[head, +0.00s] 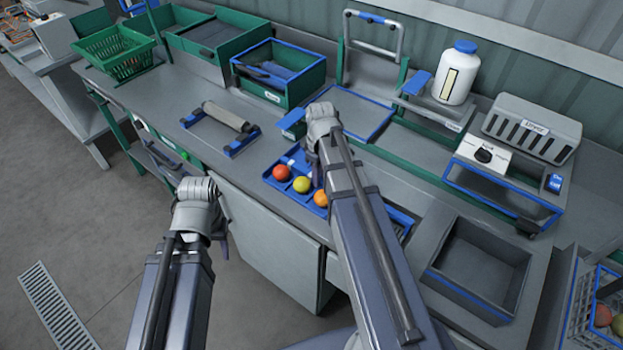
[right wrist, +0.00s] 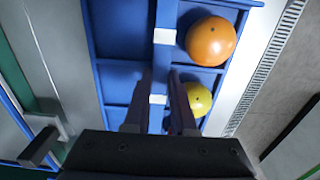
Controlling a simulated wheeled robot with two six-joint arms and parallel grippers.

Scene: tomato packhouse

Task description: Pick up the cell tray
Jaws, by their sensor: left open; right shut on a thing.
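The blue cell tray (head: 268,181) lies on the bench in front of my right arm. It holds a red tomato (head: 281,173), a yellow one (head: 302,185) and an orange one (head: 320,198) in its near row. My right gripper (head: 311,153) is above the tray, its fingertips mostly hidden in the head view. In the right wrist view, the gripper (right wrist: 155,105) is shut on the tray's (right wrist: 113,88) central rib, with the orange tomato (right wrist: 211,40) and yellow tomato (right wrist: 199,99) beside it. I cannot tell whether the tray is lifted. My left gripper (head: 224,238) is open and empty, in front of the bench.
A roller in a blue-ended holder (head: 228,117) stands left of the tray. A green bin (head: 290,88) and a blue-rimmed frame (head: 365,112) are behind it. A grey sunken basin (head: 478,265) is to the right. A white bottle (head: 456,75) stands at the back.

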